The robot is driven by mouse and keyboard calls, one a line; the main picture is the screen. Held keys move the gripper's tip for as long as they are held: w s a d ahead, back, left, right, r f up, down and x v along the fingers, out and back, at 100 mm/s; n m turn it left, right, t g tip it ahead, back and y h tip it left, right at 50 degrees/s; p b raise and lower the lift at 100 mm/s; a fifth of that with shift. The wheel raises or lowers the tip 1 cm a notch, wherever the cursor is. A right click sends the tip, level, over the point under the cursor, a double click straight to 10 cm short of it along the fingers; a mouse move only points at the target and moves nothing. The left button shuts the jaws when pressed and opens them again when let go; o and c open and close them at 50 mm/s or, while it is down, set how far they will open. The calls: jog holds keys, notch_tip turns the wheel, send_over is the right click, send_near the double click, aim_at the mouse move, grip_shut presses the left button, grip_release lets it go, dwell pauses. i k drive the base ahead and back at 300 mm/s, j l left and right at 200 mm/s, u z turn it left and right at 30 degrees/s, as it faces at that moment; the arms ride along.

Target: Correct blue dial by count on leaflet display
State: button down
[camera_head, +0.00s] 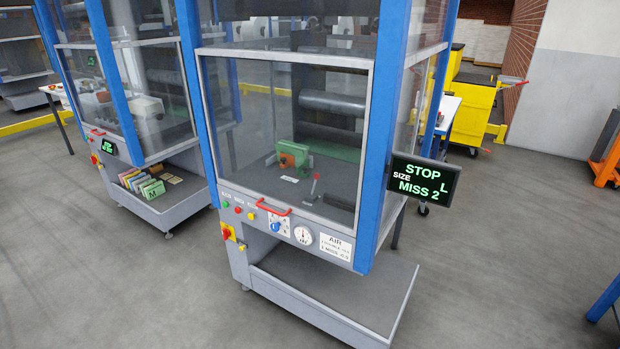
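The blue dial (276,227) sits on a white plate with marks on the front panel of the near stacker, below the red handle. Its exact setting is too small to read. The leaflet display (424,181) hangs at the stacker's right blue post and shows green "STOP", "MISS 2" and "L", with "SIZE" in white. A white notice (335,246) headed "AIR" is right of the dial; its lower lines are small, the last seems to mention "MISS". A round gauge (302,235) lies between dial and notice. My gripper is not in view.
The stacker's clear door (290,140) is down, with a green and orange part (289,155) behind it. A low grey tray (335,290) juts out at the base. A second stacker with coloured cards (143,182) stands left. Open grey floor (120,290) lies in front.

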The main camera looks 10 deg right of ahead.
aim_at(274, 227)
jog(key=i+j, duration=0.3)
jog(key=i, duration=0.15)
jog(key=i+j+u, duration=0.1)
jog(key=i+j, duration=0.15)
jog(key=i, duration=0.2)
jog(key=i+j+u, duration=0.1)
jog(key=i+j, duration=0.15)
jog(key=i, duration=0.2)
jog(key=i+j, duration=0.2)
jog(key=i, duration=0.25)
